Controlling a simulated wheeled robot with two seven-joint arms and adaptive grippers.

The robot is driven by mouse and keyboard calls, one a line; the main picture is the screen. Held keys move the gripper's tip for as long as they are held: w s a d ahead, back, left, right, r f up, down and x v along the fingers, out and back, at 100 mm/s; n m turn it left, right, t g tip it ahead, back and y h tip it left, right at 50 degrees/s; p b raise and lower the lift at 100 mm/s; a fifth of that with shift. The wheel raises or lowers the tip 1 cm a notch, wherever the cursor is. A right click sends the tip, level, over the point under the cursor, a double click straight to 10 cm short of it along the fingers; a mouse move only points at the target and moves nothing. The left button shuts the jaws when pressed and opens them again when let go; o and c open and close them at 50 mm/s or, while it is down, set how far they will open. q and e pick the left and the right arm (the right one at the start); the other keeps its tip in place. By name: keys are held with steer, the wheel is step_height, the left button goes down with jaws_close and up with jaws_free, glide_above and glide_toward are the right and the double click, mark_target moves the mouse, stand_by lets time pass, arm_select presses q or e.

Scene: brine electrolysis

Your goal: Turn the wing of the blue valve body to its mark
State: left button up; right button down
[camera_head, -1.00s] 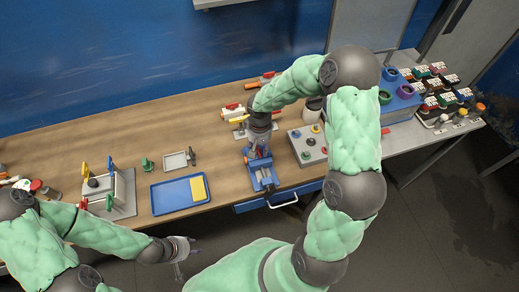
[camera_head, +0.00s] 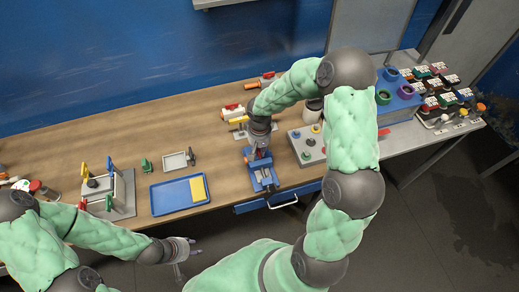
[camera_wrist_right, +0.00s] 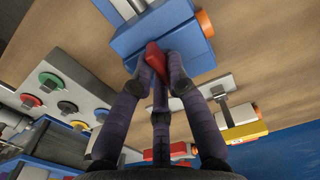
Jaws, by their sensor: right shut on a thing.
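The blue valve body (camera_head: 263,178) sits on the wooden table below my right gripper. In the right wrist view the blue valve body (camera_wrist_right: 165,32) fills the top middle, with an orange ring on its right side. Its red wing (camera_wrist_right: 152,57) stands between the fingertips of my right gripper (camera_wrist_right: 158,72), which is shut on it. In the head view my right gripper (camera_head: 260,153) partly hides the wing. I cannot make out the mark. My left gripper (camera_head: 188,252) is empty with its fingers spread, in front of the table edge and away from the valve.
A grey panel with coloured knobs (camera_head: 306,146) stands close to the right of the valve. A white and yellow valve (camera_head: 233,114) is behind it. A blue tray (camera_head: 172,197) with a yellow block lies to the left. Bare table lies between tray and valve.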

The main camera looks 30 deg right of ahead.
steer(key=m+b, duration=0.4)
steer(key=b, duration=0.1)
steer(key=shift+a+f+m, duration=0.15)
steer(key=shift+f+m, duration=0.05)
steer(key=shift+m, duration=0.2)
steer(key=m+b, duration=0.2)
steer(key=shift+m, duration=0.3)
steer(key=m+b, duration=0.1)
steer(key=m, duration=0.1)
steer(key=m+b, duration=0.2)
steer(key=m, duration=0.1)
steer(key=shift+w+a+r+m, duration=0.1)
steer(key=shift+a+r+m, duration=0.1)
steer(key=shift+m, duration=0.1)
steer(key=m+b, duration=0.2)
steer(key=m, duration=0.2)
steer(key=shift+w+a+m, duration=0.1)
steer(key=shift+m, duration=0.3)
steer(key=c, duration=1.2)
jaws_free()
step_height(320, 180, up, 12)
